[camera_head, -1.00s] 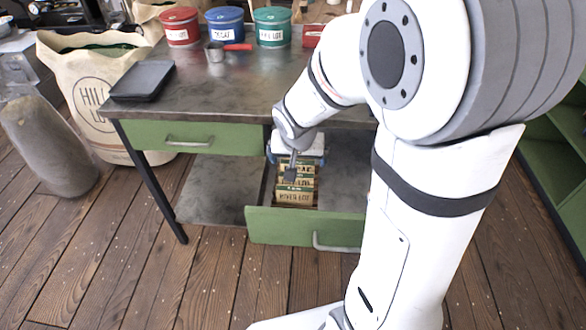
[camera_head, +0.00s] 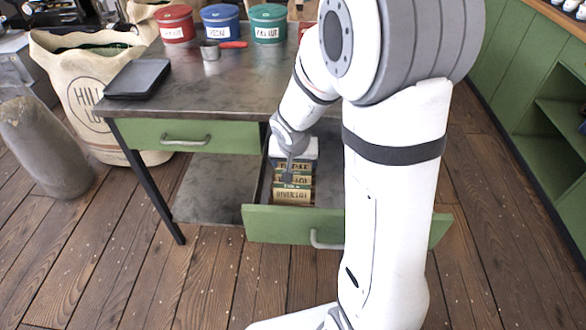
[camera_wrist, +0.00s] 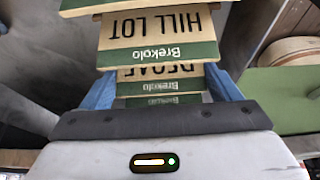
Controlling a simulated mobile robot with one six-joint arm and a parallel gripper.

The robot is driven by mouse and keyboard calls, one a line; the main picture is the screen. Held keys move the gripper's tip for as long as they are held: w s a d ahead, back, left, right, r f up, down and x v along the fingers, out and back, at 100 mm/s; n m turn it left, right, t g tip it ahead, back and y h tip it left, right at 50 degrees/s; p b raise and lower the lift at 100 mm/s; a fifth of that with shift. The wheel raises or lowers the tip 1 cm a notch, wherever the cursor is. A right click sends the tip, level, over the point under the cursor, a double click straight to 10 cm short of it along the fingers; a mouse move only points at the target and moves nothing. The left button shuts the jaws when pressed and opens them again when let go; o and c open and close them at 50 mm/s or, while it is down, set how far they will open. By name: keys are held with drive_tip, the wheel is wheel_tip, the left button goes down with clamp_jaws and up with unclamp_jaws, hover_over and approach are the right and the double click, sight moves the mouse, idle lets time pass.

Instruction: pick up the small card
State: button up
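Several small tan and green cards stand in a row in the open drawer (camera_head: 262,222). In the head view the front card (camera_head: 292,195) has a dark label, and others stand behind it. In the wrist view a card reading HILL LOT (camera_wrist: 155,30) is largest in the middle, with a DECAF card (camera_wrist: 160,72) partly covered by it. My gripper (camera_wrist: 160,78) is over the row, pointing down into the drawer. Its two blue fingers are wide apart, one at each side of the cards. I cannot tell whether either finger touches a card.
The metal table (camera_head: 200,98) stands above the drawer, with a closed green drawer (camera_head: 185,136) at left. Red (camera_head: 176,24), blue (camera_head: 222,20) and green (camera_head: 268,24) tins, a scoop (camera_head: 211,50) and a black tray (camera_head: 138,78) are on top. A sack (camera_head: 85,95) is at left.

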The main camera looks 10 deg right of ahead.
drive_tip(key=c, duration=0.4)
wheel_tip(320, 180, up, 10)
drive_tip(key=p, duration=0.2)
